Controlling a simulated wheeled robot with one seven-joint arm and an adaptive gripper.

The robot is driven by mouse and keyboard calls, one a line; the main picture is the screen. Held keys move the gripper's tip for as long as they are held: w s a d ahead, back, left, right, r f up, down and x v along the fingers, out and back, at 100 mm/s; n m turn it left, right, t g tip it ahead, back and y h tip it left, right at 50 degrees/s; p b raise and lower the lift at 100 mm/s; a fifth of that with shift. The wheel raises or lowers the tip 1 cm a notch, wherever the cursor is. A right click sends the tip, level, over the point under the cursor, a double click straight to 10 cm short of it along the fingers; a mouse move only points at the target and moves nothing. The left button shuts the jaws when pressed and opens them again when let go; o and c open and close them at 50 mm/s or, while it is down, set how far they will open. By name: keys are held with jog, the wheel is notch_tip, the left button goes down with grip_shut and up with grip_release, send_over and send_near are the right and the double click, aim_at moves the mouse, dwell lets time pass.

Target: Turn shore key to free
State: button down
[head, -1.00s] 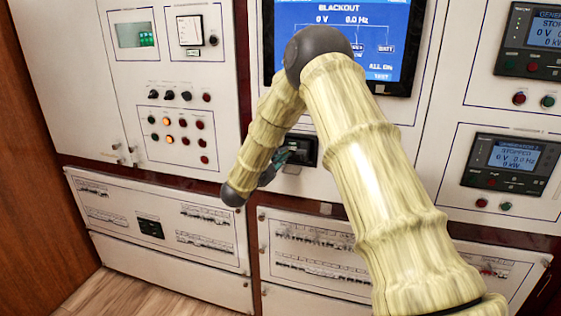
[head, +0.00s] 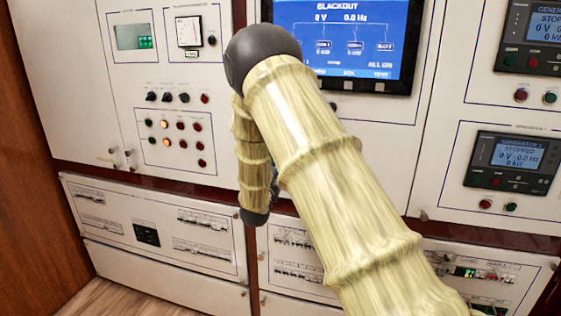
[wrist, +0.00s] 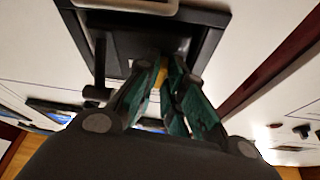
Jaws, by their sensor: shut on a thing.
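In the wrist view, my gripper (wrist: 162,70) has its two green fingers close together, shut on a small yellow-orange piece (wrist: 163,74), which I take to be the shore key. Only a sliver of it shows between the fingers, so its angle and any position marks cannot be read. The fingertips are at the recess of a black-framed box (wrist: 88,45) on the white panel. In the head view my arm hides the box, the key and most of the gripper.
The blue screen (head: 340,40) reads BLACKOUT, 0 V, 0.0 Hz. Breaker rows (head: 205,218) lie on the lower panels. Knobs and lamps (head: 175,125) are at left, and a generator controller (head: 512,160) is at right. A dark lever-like part (wrist: 98,75) stands left of my fingers.

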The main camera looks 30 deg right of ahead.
jog(key=shift+s+f+n+t+y, duration=0.15)
jog(key=shift+n+t+y, duration=0.4)
jog(key=shift+n, duration=0.95)
jog(key=c, duration=1.5)
grip_release()
jog(key=v, duration=1.1)
jog(key=shift+s+a+f, duration=0.2)
jog(key=shift+s+f, duration=0.05)
